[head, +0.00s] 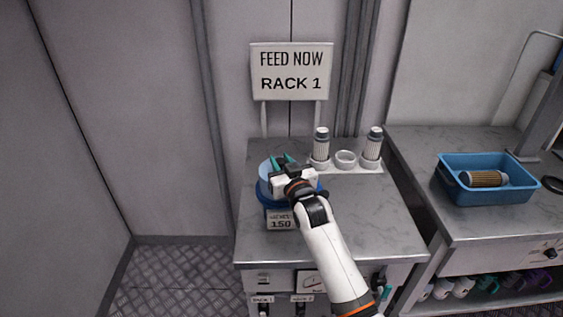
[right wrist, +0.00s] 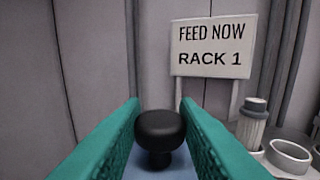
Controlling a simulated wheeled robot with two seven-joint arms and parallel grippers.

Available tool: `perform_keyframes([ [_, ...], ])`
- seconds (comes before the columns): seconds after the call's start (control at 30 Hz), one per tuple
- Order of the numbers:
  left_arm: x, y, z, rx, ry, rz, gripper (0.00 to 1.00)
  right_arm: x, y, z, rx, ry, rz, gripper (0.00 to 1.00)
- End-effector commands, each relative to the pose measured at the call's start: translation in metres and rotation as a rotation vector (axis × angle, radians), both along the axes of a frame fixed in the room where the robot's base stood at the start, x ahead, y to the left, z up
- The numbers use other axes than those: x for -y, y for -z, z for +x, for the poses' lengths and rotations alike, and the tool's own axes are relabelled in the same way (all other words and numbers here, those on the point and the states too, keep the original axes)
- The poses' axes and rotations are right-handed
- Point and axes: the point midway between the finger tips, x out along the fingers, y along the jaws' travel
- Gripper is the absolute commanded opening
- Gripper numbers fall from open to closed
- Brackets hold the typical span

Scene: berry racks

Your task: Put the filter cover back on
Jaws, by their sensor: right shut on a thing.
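My right gripper (head: 283,161) is over the blue filter housing (head: 264,197) on the grey counter. In the right wrist view its green fingers (right wrist: 160,130) are shut on the black knob (right wrist: 160,128) of the filter cover. The cover's pale blue top (right wrist: 160,172) shows below the knob, and part of it shows in the head view (head: 266,170). The gripper hides much of the cover and housing rim, so I cannot tell whether the cover is seated. A label reading 150 is on the housing's front. My left gripper is not in view.
Two filter cartridges (head: 320,147) (head: 372,145) stand in a white holder behind, with an empty ring (head: 345,159) between them. A sign (head: 291,71) reads "FEED NOW RACK 1". A blue tray (head: 487,197) holding a brownish filter (head: 484,178) is on the right counter.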

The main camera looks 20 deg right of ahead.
Motion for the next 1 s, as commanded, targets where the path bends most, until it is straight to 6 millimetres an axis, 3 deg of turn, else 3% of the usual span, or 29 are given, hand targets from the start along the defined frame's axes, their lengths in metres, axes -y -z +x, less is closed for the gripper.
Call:
perform_keyframes([
  [0.57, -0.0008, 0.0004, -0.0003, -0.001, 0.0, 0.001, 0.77, -0.0001, 0.0045, 0.0, 0.001, 0.0, 0.0, 0.0],
  [0.6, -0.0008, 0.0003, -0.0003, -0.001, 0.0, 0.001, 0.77, -0.0001, 0.0042, 0.0, 0.001, 0.0, 0.0, 0.34],
  [0.7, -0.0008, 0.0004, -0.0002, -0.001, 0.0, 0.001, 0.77, -0.0001, 0.0042, 0.0, 0.001, 0.0, 0.0, 0.51],
  [1.0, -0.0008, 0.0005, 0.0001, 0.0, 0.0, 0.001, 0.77, -0.0001, 0.0054, -0.0007, -0.002, 0.0, 0.0, 0.53],
])
